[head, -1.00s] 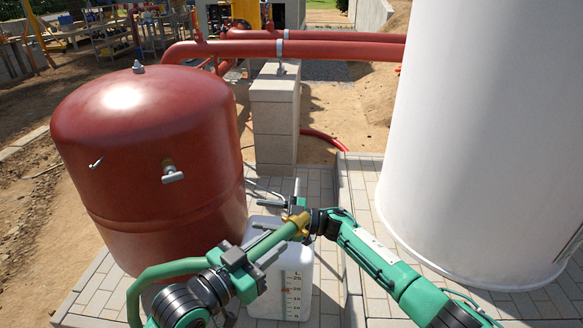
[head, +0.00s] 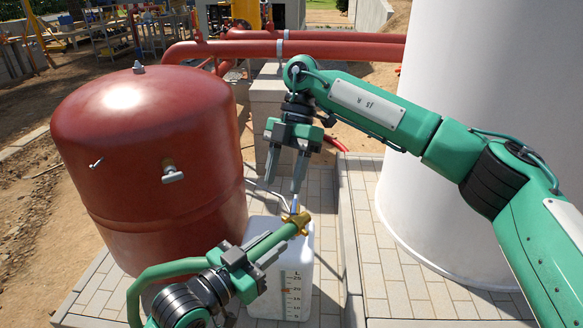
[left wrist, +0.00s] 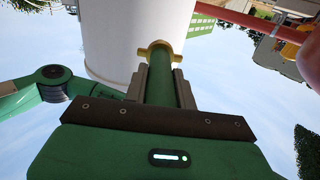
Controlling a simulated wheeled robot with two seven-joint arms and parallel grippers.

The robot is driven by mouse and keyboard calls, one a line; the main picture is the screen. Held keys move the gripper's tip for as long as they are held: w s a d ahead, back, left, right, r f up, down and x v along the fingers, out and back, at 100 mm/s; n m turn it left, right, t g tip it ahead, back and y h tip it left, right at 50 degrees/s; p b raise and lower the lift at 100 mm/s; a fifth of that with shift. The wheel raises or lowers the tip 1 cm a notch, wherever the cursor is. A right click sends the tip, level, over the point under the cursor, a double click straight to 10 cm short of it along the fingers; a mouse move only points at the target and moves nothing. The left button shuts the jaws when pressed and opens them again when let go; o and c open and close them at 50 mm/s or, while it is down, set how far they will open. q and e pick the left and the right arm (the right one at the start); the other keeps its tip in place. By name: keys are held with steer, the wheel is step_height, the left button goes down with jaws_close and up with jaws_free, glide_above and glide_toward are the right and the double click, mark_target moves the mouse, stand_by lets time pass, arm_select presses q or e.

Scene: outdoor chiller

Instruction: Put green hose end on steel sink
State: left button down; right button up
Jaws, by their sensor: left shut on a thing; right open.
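The green hose end (head: 274,241) is a straight green length with a brass fitting (head: 298,221) at its tip. My left gripper (head: 264,247) is shut around the hose behind the fitting and holds it above a white container. In the left wrist view the hose (left wrist: 160,90) lies between the fingers, and the fitting (left wrist: 157,48) sticks out past them. My right gripper (head: 285,180) is open and empty, pointing down above the fitting; a small bluish-white piece shows between them, and I cannot tell what it is. I see no steel sink in either view.
The white container (head: 292,290) with volume marks stands on the paving below the hose. A red tank (head: 150,150) is at left and a large white cylinder (head: 470,90) at right. Red pipes (head: 300,48) run behind a block pillar (head: 268,95). Paving (head: 400,290) at lower right is clear.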

mark_target(284, 226)
steer(key=shift+m+t+h, duration=0.3)
steer(key=shift+h, duration=0.3)
steer(key=x, duration=0.7)
steer(key=d+x, duration=0.1)
steer(key=x, duration=0.2)
steer(key=shift+s+d+f, duration=0.1)
steer(key=shift+s+f, duration=0.05)
steer(key=shift+s, duration=0.25)
jaws_close()
arm_select(q)
steer(key=c, duration=1.1)
jaws_free()
steer(key=shift+o, duration=0.2)
